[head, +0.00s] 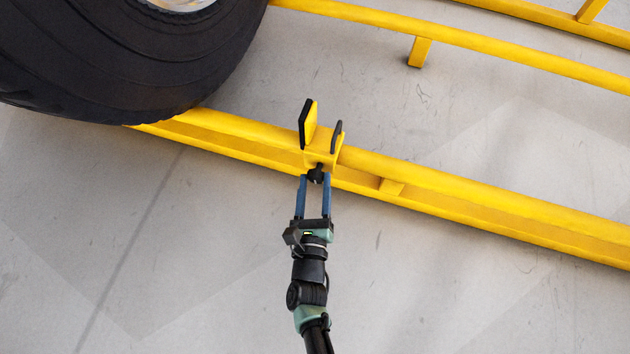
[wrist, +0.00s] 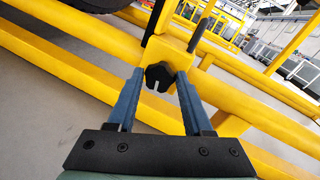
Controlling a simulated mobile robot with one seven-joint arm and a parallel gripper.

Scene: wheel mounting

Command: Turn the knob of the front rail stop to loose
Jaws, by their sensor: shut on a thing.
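The front rail stop is a yellow bracket (head: 321,157) with a black-faced plate, sitting on the yellow rail (head: 430,180). Its black knob (head: 316,174) faces my gripper. In the wrist view the lobed knob (wrist: 160,78) shows a pale mark pointing down, and the bracket (wrist: 178,54) is behind it. My gripper (head: 314,178) has its two blue fingers on either side of the knob and is shut on it. The wrist view also shows the fingertips (wrist: 158,78) beside the knob. The exact contact points are too small to tell.
A large black tyre (head: 120,60) rests at the left end of the rail. A second yellow rail (head: 500,50) runs behind, with a short post (head: 419,51). The grey floor (head: 130,240) in front is clear.

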